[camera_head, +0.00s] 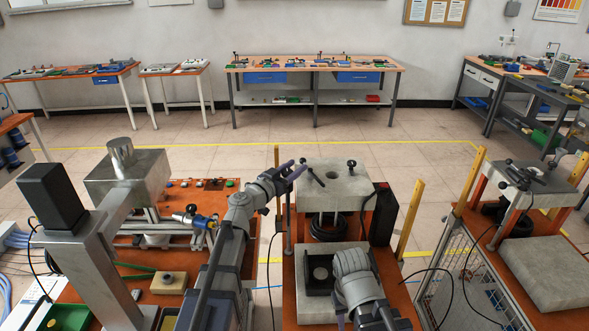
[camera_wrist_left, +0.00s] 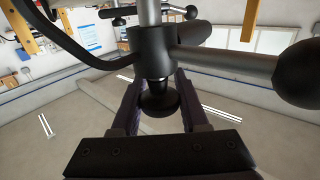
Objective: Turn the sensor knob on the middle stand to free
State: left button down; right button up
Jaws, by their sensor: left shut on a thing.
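The middle stand (camera_head: 333,190) has a grey block top on upright posts. My left gripper (camera_head: 298,168) reaches its left upper edge, beside a thin dark lever (camera_head: 313,176). In the left wrist view a black hub with a side bar and ball end (camera_wrist_left: 300,74) sits on a metal rod. Below the hub, a round black sensor knob (camera_wrist_left: 160,100) is between the two dark fingers of my left gripper (camera_wrist_left: 158,92), which is shut on it. The knob's marking and set position cannot be read.
A second black knob (camera_head: 351,164) stands on the block's right side. A black box (camera_head: 384,215) and a yellow post (camera_head: 410,217) are at the right. Another stand (camera_head: 540,180) is further right, and a grey machine block (camera_head: 128,178) is at the left.

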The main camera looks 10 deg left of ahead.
aim_at(286, 170)
pick_arm(q)
jog(key=n+y, duration=0.1)
jog(key=y, duration=0.1)
jog(key=n+t+y, duration=0.1)
jog(key=n+y, duration=0.1)
jog(key=y, duration=0.1)
jog(key=a+n+t+y, duration=0.1)
jog(key=n+y, duration=0.1)
jog(key=y, duration=0.1)
jog(key=shift+w, duration=0.1)
jog(key=n+y, duration=0.2)
jog(key=y, duration=0.1)
jog(key=a+n+g+y, duration=0.1)
jog(key=n+y, duration=0.1)
jog(key=y, duration=0.2)
jog(key=shift+a+n, duration=0.1)
jog(key=shift+n, duration=0.3)
jog(key=n+g+y, duration=0.2)
jog(key=a+n+g+y, duration=0.1)
jog(key=n+y, duration=0.1)
jog(key=y, duration=0.1)
jog(key=shift+s+g, duration=0.2)
jog(key=shift+g, duration=0.2)
jog(key=shift+s+a+n+g+y, duration=0.2)
jog(key=shift+n+g+y, duration=0.5)
jog(key=shift+g+y, duration=0.1)
jog(key=shift+s+a+n+g+y, duration=0.15)
jog(key=shift+n+g+y, duration=0.55)
jog(key=shift+g+y, duration=0.1)
jog(key=shift+s, duration=0.1)
